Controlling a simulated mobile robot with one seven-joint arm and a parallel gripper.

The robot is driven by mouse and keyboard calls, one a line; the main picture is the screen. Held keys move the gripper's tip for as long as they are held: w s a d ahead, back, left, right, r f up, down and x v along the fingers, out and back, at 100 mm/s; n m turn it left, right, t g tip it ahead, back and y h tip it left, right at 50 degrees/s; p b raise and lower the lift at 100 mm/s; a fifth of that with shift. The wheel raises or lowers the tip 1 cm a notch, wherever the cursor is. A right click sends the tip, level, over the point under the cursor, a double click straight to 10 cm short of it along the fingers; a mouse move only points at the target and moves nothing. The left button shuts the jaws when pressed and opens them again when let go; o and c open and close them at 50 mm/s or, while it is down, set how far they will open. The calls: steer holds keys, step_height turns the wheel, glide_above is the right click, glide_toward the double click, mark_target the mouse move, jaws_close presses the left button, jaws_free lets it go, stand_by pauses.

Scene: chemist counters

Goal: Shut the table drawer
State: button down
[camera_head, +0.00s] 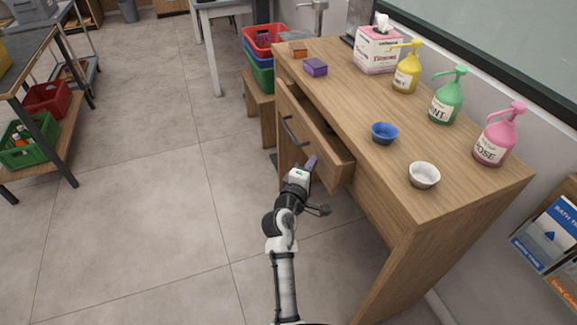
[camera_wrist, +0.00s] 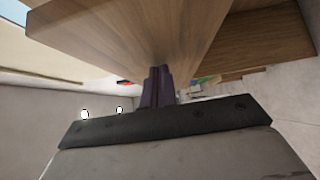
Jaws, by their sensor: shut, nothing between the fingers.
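The wooden table (camera_head: 455,205) stands at the right in the head view. Its drawer (camera_head: 325,150) is pulled partly open, and its dark inside shows behind the front panel. A dark bar handle (camera_head: 290,130) is on the drawer front. My gripper (camera_head: 311,162) is shut and empty, close to the drawer front near its lower right part. In the wrist view the purple fingers (camera_wrist: 158,88) are together, just by a wooden panel (camera_wrist: 130,25) that fills the top. I cannot tell whether they touch it.
On the tabletop are a blue bowl (camera_head: 384,133), a white bowl (camera_head: 424,175), yellow (camera_head: 406,75), green (camera_head: 446,103) and pink (camera_head: 491,143) pump bottles, a tissue box (camera_head: 378,50) and a purple box (camera_head: 315,68). Stacked crates (camera_head: 262,75) stand behind the table.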

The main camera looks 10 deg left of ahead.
mark_target(324, 166)
steer(key=w+d, duration=0.1)
steer(key=d, duration=0.1)
steer(key=w+d+p, duration=0.1)
steer(key=d, duration=0.1)
steer(key=shift+w, duration=0.3)
steer(key=shift+w+d, duration=0.15)
steer(key=shift+d, duration=0.05)
steer(key=shift+d+r, duration=0.1)
steer(key=shift+d, duration=0.05)
